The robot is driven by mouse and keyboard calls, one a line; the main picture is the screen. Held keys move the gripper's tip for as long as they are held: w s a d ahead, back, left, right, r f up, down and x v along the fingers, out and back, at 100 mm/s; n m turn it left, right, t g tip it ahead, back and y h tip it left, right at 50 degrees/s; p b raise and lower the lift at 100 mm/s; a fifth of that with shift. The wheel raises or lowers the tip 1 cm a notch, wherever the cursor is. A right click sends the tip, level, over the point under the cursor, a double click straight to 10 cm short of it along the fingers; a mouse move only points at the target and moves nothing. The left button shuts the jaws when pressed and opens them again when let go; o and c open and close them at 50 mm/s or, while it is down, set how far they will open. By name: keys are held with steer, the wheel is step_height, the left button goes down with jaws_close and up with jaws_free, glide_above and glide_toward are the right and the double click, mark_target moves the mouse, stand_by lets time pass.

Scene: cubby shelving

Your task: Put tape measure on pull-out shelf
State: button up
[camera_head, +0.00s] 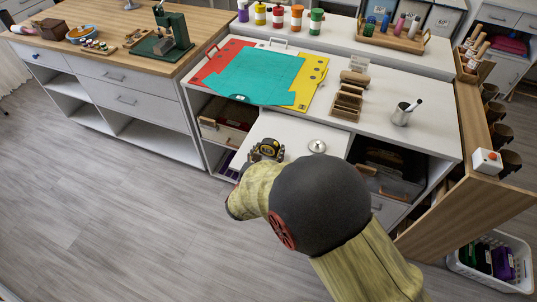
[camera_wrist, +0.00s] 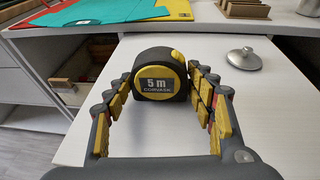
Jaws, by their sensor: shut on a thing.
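The black and yellow tape measure (camera_head: 266,149), labelled "5 m", stands upright between my gripper's fingers. It fills the middle of the wrist view (camera_wrist: 160,82). My gripper (camera_wrist: 160,74) is shut on its two sides. In the head view my arm hides most of the gripper. The white pull-out shelf (camera_head: 290,128) sticks out under the worktop, and its flat top also shows in the wrist view (camera_wrist: 250,125). The tape measure is over this shelf; I cannot tell whether its underside touches it.
A round silver metal piece with a knob (camera_head: 317,147) sits on the pull-out shelf to the right of the tape measure. Open cubbies flank the shelf.

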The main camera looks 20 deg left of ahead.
steer(key=shift+f, duration=0.15)
steer(key=shift+f, duration=0.15)
steer(key=o, duration=1.3)
steer(key=shift+c, duration=0.2)
steer(key=shift+o, duration=0.7)
steer(key=shift+s+r, duration=0.1)
steer(key=shift+r, duration=0.15)
steer(key=p+v, duration=0.3)
steer(key=v, duration=0.8)
steer(key=shift+s+p, duration=0.4)
